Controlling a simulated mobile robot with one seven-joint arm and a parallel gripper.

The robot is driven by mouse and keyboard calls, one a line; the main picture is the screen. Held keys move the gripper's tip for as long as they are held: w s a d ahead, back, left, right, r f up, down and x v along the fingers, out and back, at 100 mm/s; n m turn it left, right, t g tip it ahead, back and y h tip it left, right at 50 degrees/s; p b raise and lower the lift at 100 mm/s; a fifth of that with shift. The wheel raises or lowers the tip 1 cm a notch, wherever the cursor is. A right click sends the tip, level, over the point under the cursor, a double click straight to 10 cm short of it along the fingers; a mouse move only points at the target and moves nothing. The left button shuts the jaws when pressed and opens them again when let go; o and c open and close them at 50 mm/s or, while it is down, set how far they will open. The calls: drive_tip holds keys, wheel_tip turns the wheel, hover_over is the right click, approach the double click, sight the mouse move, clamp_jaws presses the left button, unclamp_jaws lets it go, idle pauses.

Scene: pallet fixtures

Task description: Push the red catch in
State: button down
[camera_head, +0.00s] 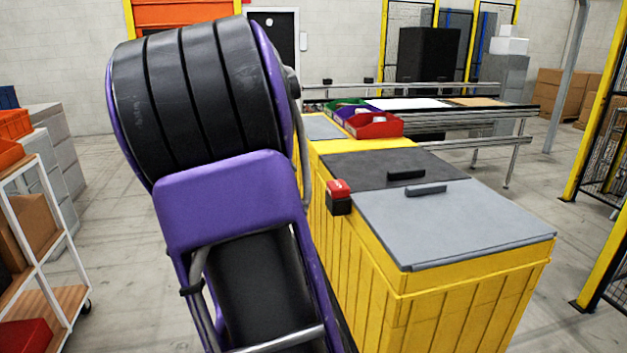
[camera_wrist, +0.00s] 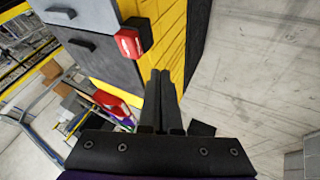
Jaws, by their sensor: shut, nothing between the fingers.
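The red catch (camera_head: 338,187) is a small red block on a black base, fixed at the top edge of the yellow bin's (camera_head: 420,310) side, near where a dark grey lid and a light grey lid meet. The catch also shows in the wrist view (camera_wrist: 129,43), up and left of my fingertips. My gripper (camera_wrist: 160,74) has its two dark fingers together and empty, pointing toward the bin's yellow side. They appear apart from the catch; the exact gap is hard to tell. In the head view my arm hides the gripper.
Red and green trays (camera_head: 374,125) sit farther back on the bins. A white shelf cart (camera_head: 45,215) stands at left. The floor right of the bin is clear.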

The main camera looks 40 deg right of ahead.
sight(338, 189)
drive_tip(key=d+f, duration=0.2)
drive_tip(key=d, duration=0.1)
drive_tip(key=d+f, duration=0.3)
drive_tip(key=s+d+f, duration=0.1)
drive_tip(key=d+f, duration=0.2)
drive_tip(key=shift+d, duration=0.2)
idle(0.3)
